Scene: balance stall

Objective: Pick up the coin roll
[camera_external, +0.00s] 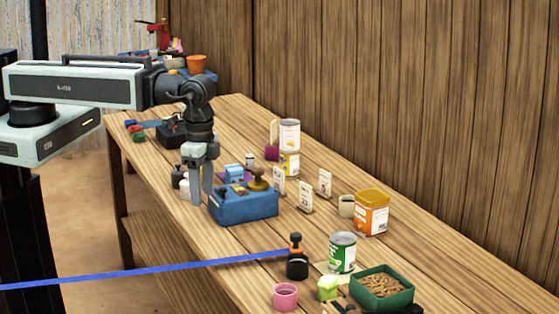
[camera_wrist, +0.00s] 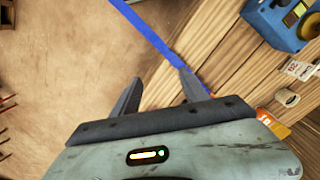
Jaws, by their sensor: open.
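I cannot pick out a coin roll with certainty in either view. A small cream cylinder (camera_external: 346,206) stands beside the orange-lidded can; it also shows at the right of the wrist view (camera_wrist: 286,97). Small items sit in and around the blue box (camera_external: 245,207), too small to tell apart. My gripper (camera_external: 203,188) points down at the left side of the blue box, near the table's front edge. In the wrist view its two fingers (camera_wrist: 159,76) are apart with nothing between them, above the table edge and floor.
The blue box (camera_wrist: 285,22) is at the wrist view's top right. A blue strap (camera_external: 140,272) crosses the front.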

